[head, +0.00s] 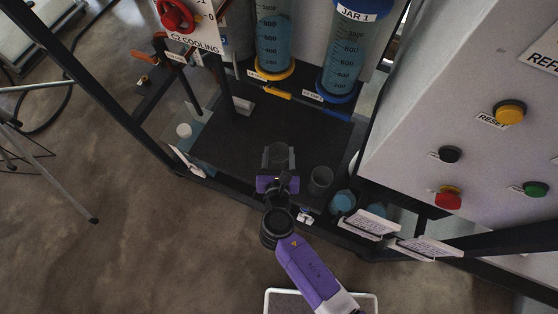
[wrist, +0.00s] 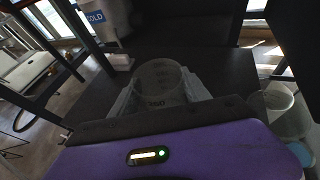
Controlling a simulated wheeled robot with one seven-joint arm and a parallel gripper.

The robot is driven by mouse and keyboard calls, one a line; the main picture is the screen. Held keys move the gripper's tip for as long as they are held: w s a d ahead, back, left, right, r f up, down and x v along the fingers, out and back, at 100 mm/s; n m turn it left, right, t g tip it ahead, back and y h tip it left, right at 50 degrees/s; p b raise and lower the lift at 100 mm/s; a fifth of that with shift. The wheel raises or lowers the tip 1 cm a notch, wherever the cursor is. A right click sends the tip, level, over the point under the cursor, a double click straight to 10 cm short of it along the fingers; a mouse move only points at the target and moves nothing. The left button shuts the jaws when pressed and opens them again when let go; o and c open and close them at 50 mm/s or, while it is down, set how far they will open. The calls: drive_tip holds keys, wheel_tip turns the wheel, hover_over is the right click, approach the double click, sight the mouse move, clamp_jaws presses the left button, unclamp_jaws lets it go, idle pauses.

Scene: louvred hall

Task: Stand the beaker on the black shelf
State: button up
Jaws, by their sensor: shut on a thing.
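The beaker (wrist: 160,84) is clear, with dark markings, and sits between the fingers of my gripper (wrist: 160,100) in the wrist view. In the head view the beaker (head: 278,153) shows at the far side of my purple gripper (head: 278,170), over the front part of the black shelf (head: 230,145). My gripper is shut on the beaker, which looks roughly upright. I cannot tell whether its base touches the shelf. The gripper body hides the beaker's lower near side.
A second clear beaker (head: 320,180) stands to the right near the shelf's front edge; it also shows in the wrist view (wrist: 280,110). Tall blue-filled jars (head: 340,55) stand behind. A control panel (head: 470,130) is at right.

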sight(279, 154)
drive_tip(key=shift+f+b, duration=0.7)
drive_tip(key=shift+f, duration=1.5)
drive_tip(key=shift+f, duration=0.1)
drive_tip(key=o, duration=1.7)
drive_tip(key=shift+c, duration=0.2)
drive_tip(key=v, duration=1.2)
drive_tip(key=shift+p, duration=0.4)
